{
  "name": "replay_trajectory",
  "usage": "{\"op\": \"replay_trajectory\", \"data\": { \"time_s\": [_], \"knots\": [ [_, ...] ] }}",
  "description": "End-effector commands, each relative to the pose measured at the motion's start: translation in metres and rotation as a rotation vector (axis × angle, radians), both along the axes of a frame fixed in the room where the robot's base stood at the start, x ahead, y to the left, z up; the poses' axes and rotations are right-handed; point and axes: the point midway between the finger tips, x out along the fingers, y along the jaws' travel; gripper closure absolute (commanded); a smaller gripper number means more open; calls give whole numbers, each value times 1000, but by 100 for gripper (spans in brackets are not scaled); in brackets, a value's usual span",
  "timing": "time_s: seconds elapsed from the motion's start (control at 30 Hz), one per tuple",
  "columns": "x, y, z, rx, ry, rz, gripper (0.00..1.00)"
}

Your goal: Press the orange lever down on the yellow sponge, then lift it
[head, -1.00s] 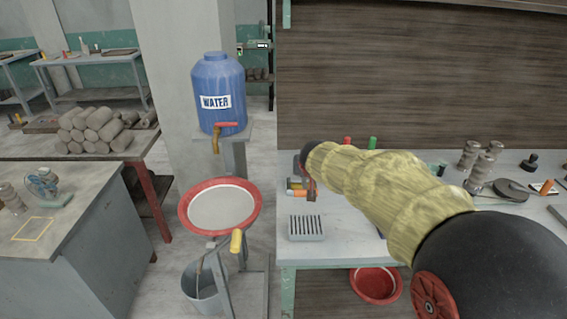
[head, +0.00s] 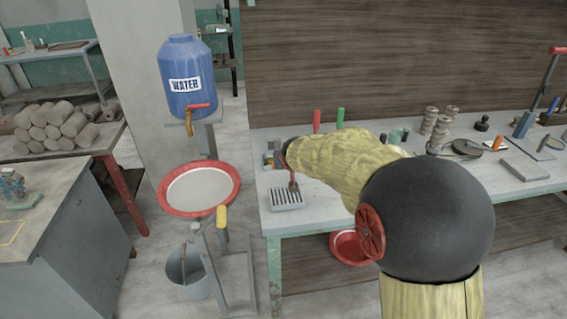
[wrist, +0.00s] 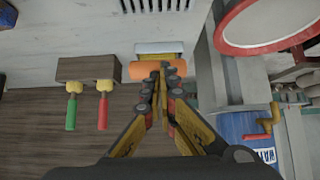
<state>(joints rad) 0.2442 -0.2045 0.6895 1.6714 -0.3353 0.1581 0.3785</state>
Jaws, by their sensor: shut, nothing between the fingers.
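The orange lever (wrist: 142,71) shows in the wrist view as a thick orange cylinder at the upper middle. A strip of yellow, likely the sponge (wrist: 176,57), shows just behind it, beside a pale grey plate. My gripper (wrist: 163,68) is shut and empty, with its fingertips over the right part of the lever. I cannot tell whether they touch it. In the head view my arm covers most of the lever and much of my gripper; a small yellow patch shows at the bench's left end.
A slotted grey block (head: 287,199) stands near the bench's front left edge. Red (head: 316,121) and green (head: 340,118) handles stand behind my arm. A red-rimmed basin (head: 200,167) and the blue water tank (head: 187,77) are left of the bench. Several tools lie at right.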

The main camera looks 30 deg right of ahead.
Motion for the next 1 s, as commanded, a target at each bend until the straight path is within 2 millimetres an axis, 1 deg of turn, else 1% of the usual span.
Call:
{"op": "replay_trajectory", "data": {
  "time_s": [0.13,0.23,0.37,0.43,0.6,0.8,1.0],
  "knots": [
    [1,0,2,0,0,0,100],
    [2,1,11,0,0,0,100],
    [8,2,32,-1,-1,2,100],
    [12,2,46,-1,-2,1,100],
    [-16,11,31,-1,0,2,100],
    [-43,20,22,-1,0,2,100],
    [-66,27,15,0,-1,1,100]
  ]
}}
